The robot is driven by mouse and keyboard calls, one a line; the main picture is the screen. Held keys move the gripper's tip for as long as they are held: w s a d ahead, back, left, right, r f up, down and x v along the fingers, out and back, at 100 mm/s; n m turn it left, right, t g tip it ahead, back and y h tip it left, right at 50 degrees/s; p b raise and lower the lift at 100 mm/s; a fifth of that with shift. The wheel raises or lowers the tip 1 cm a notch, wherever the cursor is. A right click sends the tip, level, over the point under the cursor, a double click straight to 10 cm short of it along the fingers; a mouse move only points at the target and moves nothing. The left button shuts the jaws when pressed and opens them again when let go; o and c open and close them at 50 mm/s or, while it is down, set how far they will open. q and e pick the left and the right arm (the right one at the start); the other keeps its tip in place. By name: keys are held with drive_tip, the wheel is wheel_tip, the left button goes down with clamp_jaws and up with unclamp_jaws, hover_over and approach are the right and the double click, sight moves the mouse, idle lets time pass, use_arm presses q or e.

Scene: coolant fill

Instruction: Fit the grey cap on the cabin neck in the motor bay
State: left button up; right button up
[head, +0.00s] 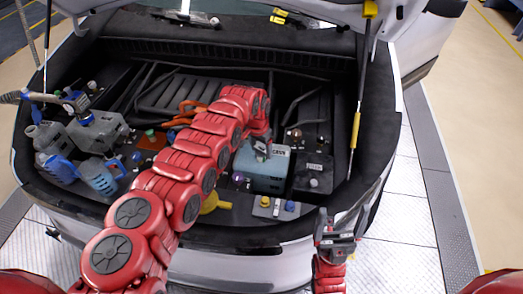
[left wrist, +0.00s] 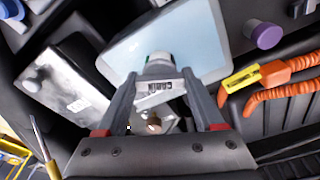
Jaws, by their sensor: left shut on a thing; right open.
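The light-blue tank (head: 266,175) with the cabin label (head: 277,153) sits right of centre in the motor bay. My left gripper (head: 262,137) is above its top, the red arm reaching across the bay. In the left wrist view my left gripper (left wrist: 160,72) is shut on the pale grey cap (left wrist: 158,62), at the edge of the blue tank (left wrist: 205,50). A green band shows at the cap. The cabin neck is hidden, and I cannot tell whether the cap touches it. My right gripper (head: 340,226) is open and empty at the bay's front edge.
A dark box (head: 314,172) stands right of the tank. A purple cap (head: 237,177) and yellow funnel-like part (head: 214,203) lie to its left. Orange cables (left wrist: 265,85) run beside the tank. Blue-handled jugs (head: 100,178) stand at the left. A strut (head: 356,125) rises at the right.

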use_arm(q)
drive_tip(key=shift+f+m+b, duration=0.2)
drive_tip(key=shift+m+b, duration=0.4)
idle(0.4)
drive_tip(key=shift+a+b, duration=0.1)
drive_tip(key=shift+b, duration=0.25)
drive_tip(key=shift+m+g+b, duration=0.3)
drive_tip(key=shift+m+b, duration=1.4)
drive_tip(key=shift+b, duration=0.7)
drive_tip(key=shift+s, duration=0.1)
